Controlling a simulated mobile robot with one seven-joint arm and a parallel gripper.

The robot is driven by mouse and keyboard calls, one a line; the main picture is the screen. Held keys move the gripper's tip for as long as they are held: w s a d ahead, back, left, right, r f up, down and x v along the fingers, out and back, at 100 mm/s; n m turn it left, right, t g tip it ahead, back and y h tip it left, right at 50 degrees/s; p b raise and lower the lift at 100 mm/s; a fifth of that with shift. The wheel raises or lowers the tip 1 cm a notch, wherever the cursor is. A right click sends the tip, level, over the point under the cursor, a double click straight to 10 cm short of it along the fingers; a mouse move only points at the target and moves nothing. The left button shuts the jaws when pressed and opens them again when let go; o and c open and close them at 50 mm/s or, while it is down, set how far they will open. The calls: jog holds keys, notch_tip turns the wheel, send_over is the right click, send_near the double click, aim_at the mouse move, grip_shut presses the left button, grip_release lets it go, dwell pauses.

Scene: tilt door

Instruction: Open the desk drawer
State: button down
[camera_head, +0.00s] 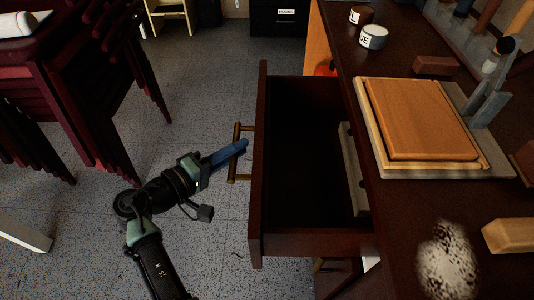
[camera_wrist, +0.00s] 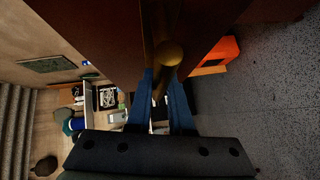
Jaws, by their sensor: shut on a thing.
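The desk drawer (camera_head: 310,155) stands pulled out well to the left of the desk (camera_head: 400,215), and its dark inside shows. Its brass bar handle (camera_head: 234,165) is on the front panel (camera_head: 259,160). My gripper (camera_head: 241,147) reaches the handle from the left with its blue fingers at the bar. In the wrist view the blue fingers (camera_wrist: 167,82) are on either side of the brass handle (camera_wrist: 167,54), shut on it. The dark red drawer front (camera_wrist: 100,35) rises behind the handle. The far part of the drawer's inside is in shadow.
On the desk top are a wooden board (camera_head: 420,118), two labelled cups (camera_head: 373,37) and a brick-like block (camera_head: 436,66). Stacked dark red chairs (camera_head: 90,80) stand at the left. The speckled floor (camera_head: 195,235) around my arm is mostly free.

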jog(key=shift+a+f+b, duration=0.1)
jog(key=shift+a+b, duration=0.35)
jog(key=shift+a, duration=1.6)
jog(key=c, duration=0.8)
grip_release()
jog(key=p+v, duration=0.3)
jog(key=v, duration=1)
